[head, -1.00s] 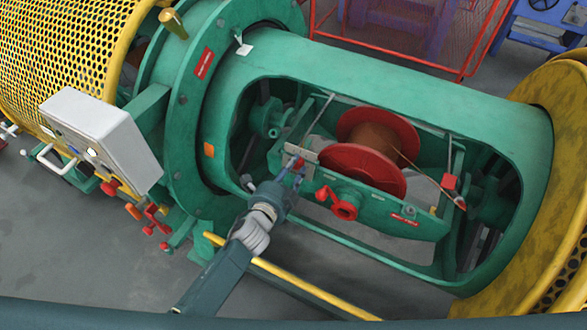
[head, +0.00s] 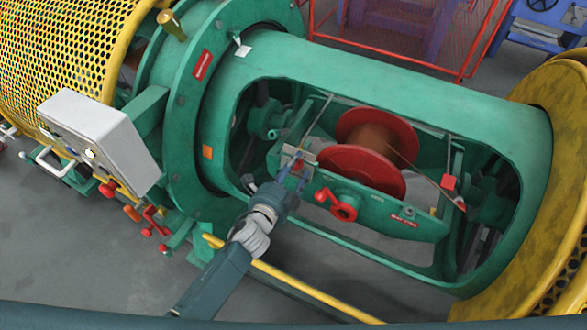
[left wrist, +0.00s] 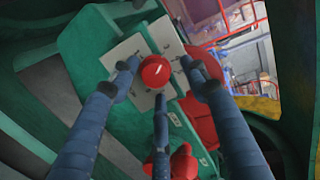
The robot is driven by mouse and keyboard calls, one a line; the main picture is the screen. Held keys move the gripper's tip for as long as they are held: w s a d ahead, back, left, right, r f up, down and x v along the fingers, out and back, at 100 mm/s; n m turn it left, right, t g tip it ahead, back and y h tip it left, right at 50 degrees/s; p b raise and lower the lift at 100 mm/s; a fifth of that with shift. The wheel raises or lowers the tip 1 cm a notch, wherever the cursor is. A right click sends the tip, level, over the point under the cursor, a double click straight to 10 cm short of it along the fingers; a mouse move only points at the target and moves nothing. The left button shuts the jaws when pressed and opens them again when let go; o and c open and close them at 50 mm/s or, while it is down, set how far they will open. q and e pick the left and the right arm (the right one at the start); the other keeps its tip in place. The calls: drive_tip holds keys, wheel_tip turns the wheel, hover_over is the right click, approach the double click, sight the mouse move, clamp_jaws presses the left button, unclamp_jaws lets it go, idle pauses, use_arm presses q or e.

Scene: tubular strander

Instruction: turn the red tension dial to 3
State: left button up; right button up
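The red tension dial (left wrist: 155,71) is a round knob with a white pointer line, set on a white plate (left wrist: 125,48) with dark marks. In the left wrist view the pointer tilts up and to the right; the plate's numbers are not readable. My left gripper (left wrist: 158,78) is open, with its fingers spread around the dial, one on each side and one below. A gap shows between the side fingers and the knob. In the head view my left gripper (head: 294,171) is at the plate on the green cradle, and its fingers largely hide the dial. My right gripper is not in view.
A red crank handle (head: 343,207) sticks out just right of the gripper. A red spool (head: 362,170) with brown wire lies behind it. The green tube's window frame (head: 375,262) surrounds the cradle. A yellow rail (head: 300,284) runs below my arm.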

use_arm(q)
drive_tip(key=shift+a+f, duration=0.1)
drive_tip(key=shift+s+a, duration=0.15)
drive_tip(key=shift+s, duration=0.05)
drive_tip(key=v, duration=1.1)
drive_tip(key=shift+s, duration=0.25)
